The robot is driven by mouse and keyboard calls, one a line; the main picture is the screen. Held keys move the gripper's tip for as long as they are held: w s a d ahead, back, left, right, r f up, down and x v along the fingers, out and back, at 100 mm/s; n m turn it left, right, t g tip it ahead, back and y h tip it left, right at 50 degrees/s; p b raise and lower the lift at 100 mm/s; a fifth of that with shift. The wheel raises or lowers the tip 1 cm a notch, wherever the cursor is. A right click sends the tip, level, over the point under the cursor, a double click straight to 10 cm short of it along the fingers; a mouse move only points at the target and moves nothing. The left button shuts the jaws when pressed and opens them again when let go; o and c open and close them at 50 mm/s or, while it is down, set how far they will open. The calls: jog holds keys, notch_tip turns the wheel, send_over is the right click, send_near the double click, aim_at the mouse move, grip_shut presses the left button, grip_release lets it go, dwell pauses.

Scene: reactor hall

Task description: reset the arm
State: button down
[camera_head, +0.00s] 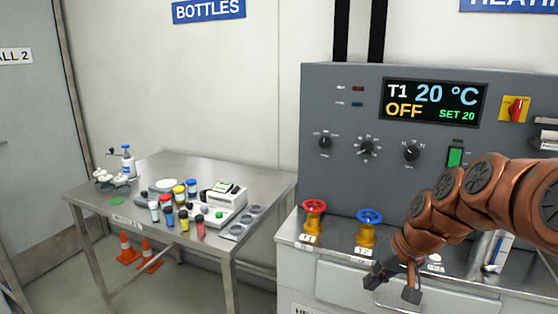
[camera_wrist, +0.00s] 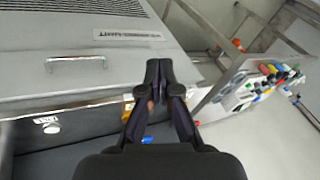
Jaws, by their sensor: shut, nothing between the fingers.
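My copper-coloured arm reaches in from the right in the head view, bent downward in front of the heating panel. My gripper (camera_head: 392,286) hangs low before the steel bench, near the blue valve. In the wrist view my gripper (camera_wrist: 158,68) has its dark fingertips together with nothing between them. The red-handled valve (camera_head: 314,210) and the blue-handled valve (camera_head: 369,220) stand on the bench, left of my gripper and apart from it.
The grey panel (camera_head: 332,95) reads T1 20 °C, OFF, SET 20. A steel table (camera_head: 95,195) at left holds several bottles and a small device (camera_head: 215,204). Orange cones (camera_head: 129,250) stand beneath it.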

jog(key=s+a+f+g+h, duration=0.1)
jog(key=s+f+g+h, duration=0.1)
jog(key=s, duration=1.2)
jog(key=s+a+f+n+g+h+p, duration=0.1)
jog(key=s+f+g, duration=0.1)
jog(key=s, duration=1.3)
jog(key=shift+f+g+h+p, duration=0.15)
jog(key=shift+g+h+p, duration=0.15)
jog(key=shift+g+h, duration=0.15)
jog(key=shift+d, duration=0.15)
